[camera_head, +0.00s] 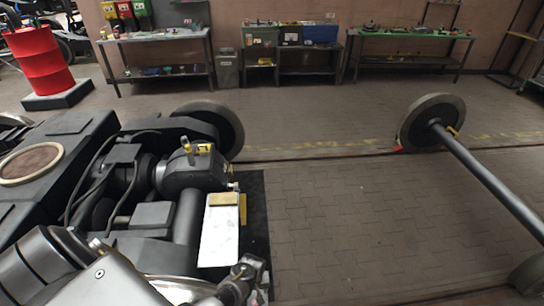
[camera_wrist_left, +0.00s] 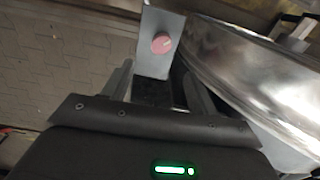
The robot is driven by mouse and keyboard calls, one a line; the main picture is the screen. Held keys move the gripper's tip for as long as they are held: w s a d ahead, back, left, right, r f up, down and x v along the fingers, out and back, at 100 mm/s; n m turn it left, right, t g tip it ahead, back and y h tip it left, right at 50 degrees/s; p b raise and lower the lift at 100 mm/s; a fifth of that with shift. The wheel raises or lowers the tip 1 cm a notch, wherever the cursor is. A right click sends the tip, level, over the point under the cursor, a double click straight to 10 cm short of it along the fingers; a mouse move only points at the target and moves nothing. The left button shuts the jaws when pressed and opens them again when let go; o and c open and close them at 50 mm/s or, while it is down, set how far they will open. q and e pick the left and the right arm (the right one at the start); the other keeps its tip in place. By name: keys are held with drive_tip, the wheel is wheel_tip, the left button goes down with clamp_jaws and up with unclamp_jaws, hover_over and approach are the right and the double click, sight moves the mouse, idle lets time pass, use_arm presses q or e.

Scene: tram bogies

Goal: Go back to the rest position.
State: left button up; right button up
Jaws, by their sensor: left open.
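My left arm comes in from the lower left of the head view, with its end (camera_head: 242,280) low beside the bogie (camera_head: 150,215). In the wrist view my left gripper (camera_wrist_left: 162,85) is open. Its two dark fingers stand apart with nothing seen held between them. A grey plate with a round red knob (camera_wrist_left: 161,43) shows beyond the fingers; I cannot tell how far off it is. A large shiny curved metal part (camera_wrist_left: 265,80) fills the right of the wrist view, close to the right finger. My right gripper is not in view.
A white plate (camera_head: 219,235) stands at the bogie's side. A wheelset (camera_head: 480,170) is at the right. Workbenches (camera_head: 160,36) line the back wall, with a red barrel (camera_head: 40,62) at the far left. Paved floor (camera_head: 335,215) is clear between bogie and wheelset.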

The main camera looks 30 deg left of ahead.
use_arm(q)
drive_tip(key=s+d+f+m+t+b, duration=0.2)
drive_tip(key=s+f+m+t, duration=0.1)
drive_tip(key=s+f+m, duration=0.6)
drive_tip(key=s+f+g, duration=0.1)
drive_tip(key=s+f, duration=0.2)
drive_tip(key=s, duration=0.9)
drive_tip(key=s+f+m+g+b, duration=0.1)
drive_tip(key=s+f, duration=0.3)
drive_tip(key=s, duration=0.8)
drive_tip(key=shift+d+f, duration=0.15)
drive_tip(key=shift+d, duration=0.05)
drive_tip(key=shift+s, duration=0.1)
